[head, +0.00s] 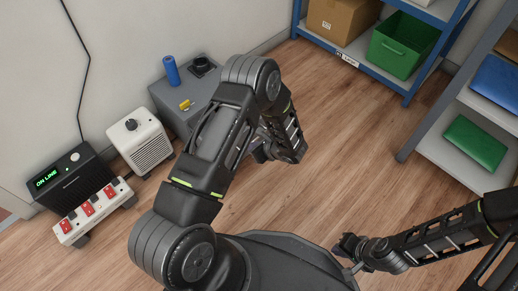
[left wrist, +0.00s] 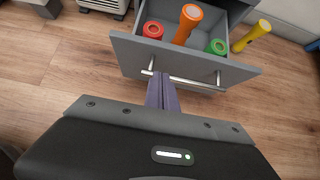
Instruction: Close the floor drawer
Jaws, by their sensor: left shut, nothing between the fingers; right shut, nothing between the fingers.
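In the left wrist view the floor drawer (left wrist: 205,69) is grey and stands open, with a metal bar handle (left wrist: 195,81) on its front. Inside are a red cylinder (left wrist: 153,30), an orange flashlight-like cylinder (left wrist: 186,25) and a green cylinder (left wrist: 216,47). My left gripper (left wrist: 161,78) is shut and empty, its fingertips close to the drawer front by the handle's left end; I cannot tell whether they touch. In the head view my left arm hides the drawer; part of the grey cabinet (head: 172,97) shows. My right gripper (head: 348,249) is shut and empty, low over the floor, away from the cabinet.
A yellow cylinder (left wrist: 251,36) is beside the drawer's right side. A blue cylinder (head: 171,70) stands on the cabinet. A white heater-like box (head: 141,142), a black box (head: 72,176) and a red-switched strip (head: 92,211) are left. Shelves (head: 428,13) stand right. The middle floor (head: 330,130) is clear.

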